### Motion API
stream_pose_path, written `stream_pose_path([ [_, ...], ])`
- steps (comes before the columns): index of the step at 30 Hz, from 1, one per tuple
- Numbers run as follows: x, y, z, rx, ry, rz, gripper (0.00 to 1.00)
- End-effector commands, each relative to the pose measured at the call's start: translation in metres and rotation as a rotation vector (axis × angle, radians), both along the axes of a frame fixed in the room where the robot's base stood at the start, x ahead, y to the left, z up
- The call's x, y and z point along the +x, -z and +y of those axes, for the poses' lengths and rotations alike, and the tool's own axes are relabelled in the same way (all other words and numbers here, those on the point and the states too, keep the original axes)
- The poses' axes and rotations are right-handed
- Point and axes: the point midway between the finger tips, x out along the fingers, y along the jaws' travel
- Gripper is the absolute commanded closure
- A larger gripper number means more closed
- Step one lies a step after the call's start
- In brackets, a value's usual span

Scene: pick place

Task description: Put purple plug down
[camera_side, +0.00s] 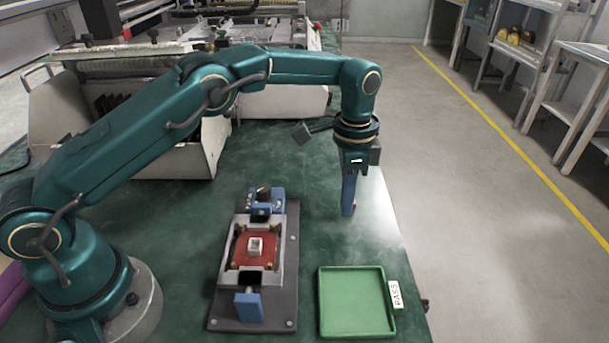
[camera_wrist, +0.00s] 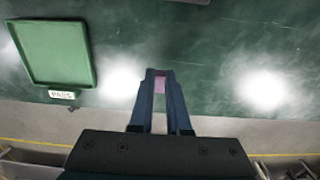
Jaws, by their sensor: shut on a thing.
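My gripper (camera_side: 348,208) points straight down above the green table, behind the green tray in the side view. In the wrist view my gripper (camera_wrist: 160,76) is shut on the purple plug (camera_wrist: 160,85), a small purple patch between the blue fingers. In the side view the fingers mostly hide the plug; only a faint purple edge shows near the tips. I cannot tell whether the plug touches the table. The green tray (camera_side: 322,305), labelled PASS, is empty; it also shows at upper left in the wrist view (camera_wrist: 90,50).
A grey fixture (camera_side: 285,285) with a red block and a small white part stands left of the tray. The green table (camera_side: 190,230) is clear around my gripper; its right edge is close by. White machinery (camera_side: 60,125) stands at the back left.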

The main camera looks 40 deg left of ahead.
Motion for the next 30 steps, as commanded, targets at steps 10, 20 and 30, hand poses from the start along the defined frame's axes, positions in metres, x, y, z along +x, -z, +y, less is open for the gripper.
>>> stream_pose_path([
  [10,-0.001,0.026,0.001,0.001,0.001,0.001,1.0],
  [20,0.0,0.029,0.001,0.0,0.001,0.0,0.62],
  [30,0.0,0.028,0.001,0.0,0.001,0.0,0.55],
])
